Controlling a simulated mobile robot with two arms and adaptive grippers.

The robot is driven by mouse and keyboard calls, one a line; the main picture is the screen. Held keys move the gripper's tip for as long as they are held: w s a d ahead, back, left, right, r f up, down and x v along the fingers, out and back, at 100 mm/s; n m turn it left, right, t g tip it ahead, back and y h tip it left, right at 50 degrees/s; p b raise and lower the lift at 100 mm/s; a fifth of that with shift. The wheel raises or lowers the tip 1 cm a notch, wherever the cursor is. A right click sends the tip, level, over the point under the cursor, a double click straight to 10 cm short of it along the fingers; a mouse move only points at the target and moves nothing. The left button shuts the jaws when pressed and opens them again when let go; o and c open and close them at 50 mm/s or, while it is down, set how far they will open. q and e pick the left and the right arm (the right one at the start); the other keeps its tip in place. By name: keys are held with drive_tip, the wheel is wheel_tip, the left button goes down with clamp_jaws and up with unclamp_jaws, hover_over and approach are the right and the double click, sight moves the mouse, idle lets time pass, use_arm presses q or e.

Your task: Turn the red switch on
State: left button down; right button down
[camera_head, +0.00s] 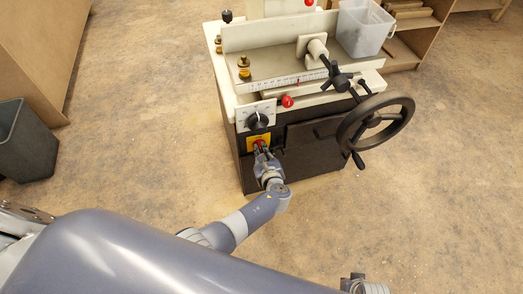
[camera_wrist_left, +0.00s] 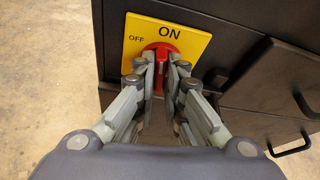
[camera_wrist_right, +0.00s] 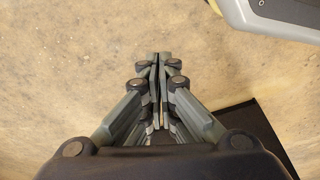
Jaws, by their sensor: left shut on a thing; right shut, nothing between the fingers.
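The red switch (camera_wrist_left: 163,47) is a round knob on a yellow plate (camera_wrist_left: 193,45) marked OFF at the left and ON at the top. In the head view the plate (camera_head: 250,145) is on the machine's dark front, below a black dial. My left gripper (camera_wrist_left: 161,68) is shut on the red switch, one finger on each side of its grip. The fingers partly hide the grip; it looks roughly upright in the left wrist view, near ON. In the head view the left gripper (camera_head: 262,152) covers most of the switch. My right gripper (camera_wrist_right: 159,62) is shut and empty over the floor.
The machine (camera_head: 300,165) has a large handwheel (camera_head: 402,112) right of the switch and a black dial (camera_head: 257,122) just above it. A clear bin (camera_head: 363,28) sits at its top right. A dark bin (camera_head: 25,145) stands at the left. The floor in front is clear.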

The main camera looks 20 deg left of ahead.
use_arm(q)
drive_tip(key=shift+f, duration=0.1)
use_arm(e)
drive_tip(key=shift+s+f, duration=0.25)
drive_tip(key=shift+f, duration=0.25)
use_arm(q)
drive_tip(key=c, duration=1.7)
unclamp_jaws()
use_arm(e)
drive_tip(key=shift+w, duration=0.1)
use_arm(q)
drive_tip(key=v, duration=1.2)
drive_tip(key=shift+d, duration=0.15)
